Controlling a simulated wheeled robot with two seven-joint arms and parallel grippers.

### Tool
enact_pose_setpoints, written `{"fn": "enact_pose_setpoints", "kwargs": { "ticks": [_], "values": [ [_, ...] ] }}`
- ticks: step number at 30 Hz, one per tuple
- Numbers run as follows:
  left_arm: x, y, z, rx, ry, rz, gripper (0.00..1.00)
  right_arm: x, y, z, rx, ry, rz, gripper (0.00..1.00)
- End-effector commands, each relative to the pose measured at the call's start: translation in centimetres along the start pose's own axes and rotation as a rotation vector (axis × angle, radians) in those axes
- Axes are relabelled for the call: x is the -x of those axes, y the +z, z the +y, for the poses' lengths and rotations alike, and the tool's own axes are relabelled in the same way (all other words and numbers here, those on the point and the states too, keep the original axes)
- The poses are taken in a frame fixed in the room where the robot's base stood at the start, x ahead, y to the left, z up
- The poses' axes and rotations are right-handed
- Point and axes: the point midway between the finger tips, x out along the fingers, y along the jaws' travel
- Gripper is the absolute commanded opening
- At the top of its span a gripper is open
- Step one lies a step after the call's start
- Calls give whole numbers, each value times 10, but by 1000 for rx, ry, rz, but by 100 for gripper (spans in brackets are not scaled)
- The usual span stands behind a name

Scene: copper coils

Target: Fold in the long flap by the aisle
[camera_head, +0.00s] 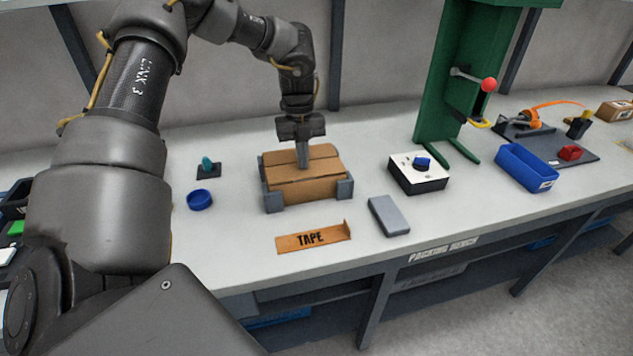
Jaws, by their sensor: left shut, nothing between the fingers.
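A brown cardboard box (308,190) sits on the bench, held between grey corner blocks. Its top flaps (325,168) look lying nearly flat over the opening, with a seam running across the top. The near long flap, on the aisle side, seems to be down; whether it lies fully flat I cannot tell. My left gripper (304,164) points straight down, shut and empty, with its fingertips at the middle of the box top. They seem to touch the cardboard, and they hide part of the seam. My right gripper is not in view.
On the bench (240,235) stand a TAPE sign (312,238), a grey block (389,215), a blue ring (200,200), a white box with a blue knob (418,175), a green press (437,90) and a blue bin (526,168). Bench left of the sign is clear.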

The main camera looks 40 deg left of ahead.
Motion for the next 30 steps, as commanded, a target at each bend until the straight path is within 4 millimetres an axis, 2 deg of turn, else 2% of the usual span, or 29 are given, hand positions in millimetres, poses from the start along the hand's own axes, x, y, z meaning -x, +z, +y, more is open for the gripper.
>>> {"fn": "enact_pose_setpoints", "kwargs": {
  "ticks": [2, 8, 24, 30],
  "values": [
    [-1, 0, 0, 0, 0, 0, 0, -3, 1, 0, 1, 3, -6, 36],
    [20, -4, 0, 0, 0, -1, 0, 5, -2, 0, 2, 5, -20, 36],
    [80, -16, 0, 0, 0, -1, 0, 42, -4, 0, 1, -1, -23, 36],
    [96, -19, 0, 0, 0, 0, 0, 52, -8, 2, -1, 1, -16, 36]
  ]
}}
